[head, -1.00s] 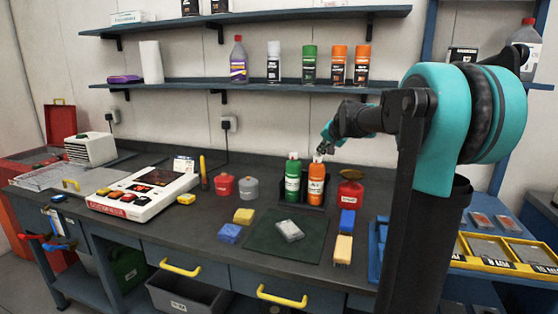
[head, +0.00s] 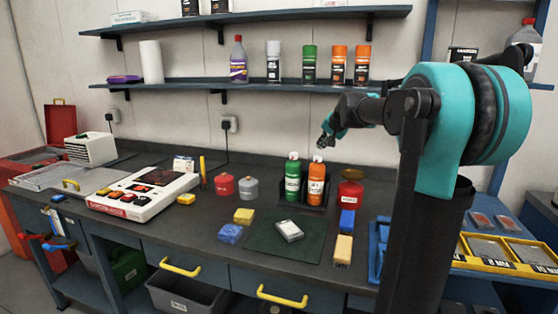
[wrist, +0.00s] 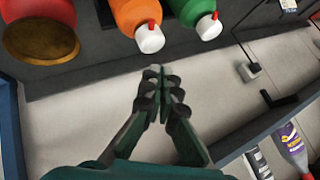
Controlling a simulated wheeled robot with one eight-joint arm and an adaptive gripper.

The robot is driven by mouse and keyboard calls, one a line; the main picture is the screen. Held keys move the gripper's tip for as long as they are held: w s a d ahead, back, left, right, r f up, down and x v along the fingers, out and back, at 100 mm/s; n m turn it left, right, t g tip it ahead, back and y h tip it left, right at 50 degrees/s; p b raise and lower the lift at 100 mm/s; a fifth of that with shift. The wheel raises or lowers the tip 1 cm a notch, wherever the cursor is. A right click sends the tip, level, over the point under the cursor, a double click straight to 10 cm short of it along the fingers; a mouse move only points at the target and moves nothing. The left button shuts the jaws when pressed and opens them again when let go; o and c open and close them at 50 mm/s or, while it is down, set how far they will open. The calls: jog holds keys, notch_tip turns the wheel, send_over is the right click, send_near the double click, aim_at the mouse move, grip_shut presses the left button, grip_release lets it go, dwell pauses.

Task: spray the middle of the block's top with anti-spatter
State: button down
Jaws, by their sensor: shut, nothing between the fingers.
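A small grey block (head: 289,230) with a pale top lies on a dark green mat (head: 262,242) on the bench. Behind it, a green spray bottle (head: 293,182) and an orange spray bottle (head: 316,184) stand upright in a black holder (head: 313,207); I cannot read their labels. My gripper (head: 323,143) is just above the orange bottle's top in the head view, shut and empty. In the wrist view my fingertips (wrist: 160,75) are together, apart from the white nozzles of the orange bottle (wrist: 133,14) and green bottle (wrist: 187,8).
A red can (head: 350,192) stands right of the holder. Yellow (head: 244,216) and blue (head: 230,233) sponge-like pieces lie left of the mat; blue (head: 347,220) and tan (head: 343,250) pieces lie right. A red and a grey pot stand left of the bottles. A shelf of cans is behind.

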jog(key=shift+r, duration=2.15)
